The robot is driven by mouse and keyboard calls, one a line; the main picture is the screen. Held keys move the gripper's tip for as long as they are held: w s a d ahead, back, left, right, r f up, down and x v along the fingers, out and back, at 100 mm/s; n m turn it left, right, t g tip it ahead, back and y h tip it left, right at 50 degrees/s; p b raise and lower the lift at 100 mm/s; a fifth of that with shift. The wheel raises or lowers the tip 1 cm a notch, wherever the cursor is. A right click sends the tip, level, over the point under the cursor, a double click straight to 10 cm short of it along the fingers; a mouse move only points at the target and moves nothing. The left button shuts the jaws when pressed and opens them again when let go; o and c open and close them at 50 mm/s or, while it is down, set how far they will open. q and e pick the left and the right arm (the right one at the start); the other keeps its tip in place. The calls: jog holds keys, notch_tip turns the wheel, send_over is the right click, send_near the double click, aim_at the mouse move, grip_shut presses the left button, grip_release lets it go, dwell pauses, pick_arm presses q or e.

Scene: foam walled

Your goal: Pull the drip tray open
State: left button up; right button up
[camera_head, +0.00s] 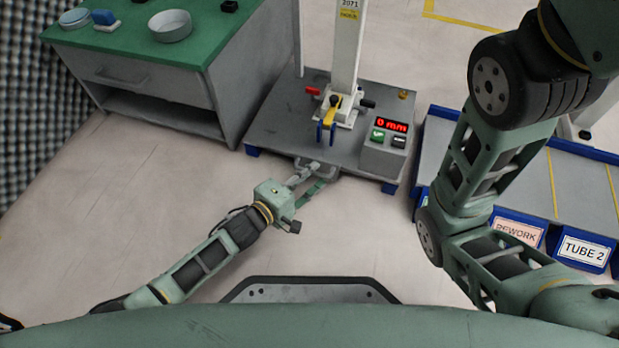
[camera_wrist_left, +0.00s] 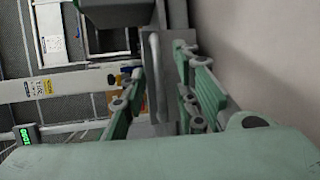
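The drip tray's grey handle (camera_head: 326,172) sticks out at the front edge of the test stand's base plate. It also shows as a pale bar (camera_wrist_left: 155,75) in the left wrist view. The tray body is mostly hidden under the plate, and the tray looks pushed in. My left gripper (camera_head: 308,178) is at the handle. In the left wrist view its green fingers (camera_wrist_left: 160,90) stand apart, one on each side of the bar, with a gap visible. I cannot tell whether either finger touches it. My right gripper is not in view; only the right arm shows.
A grey cabinet with a green top (camera_head: 120,50) stands at left. Blue-edged bins labelled REWORK and TUBE 2 (camera_head: 583,250) lie right.

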pick_arm(q)
grip_shut()
dwell(0.7)
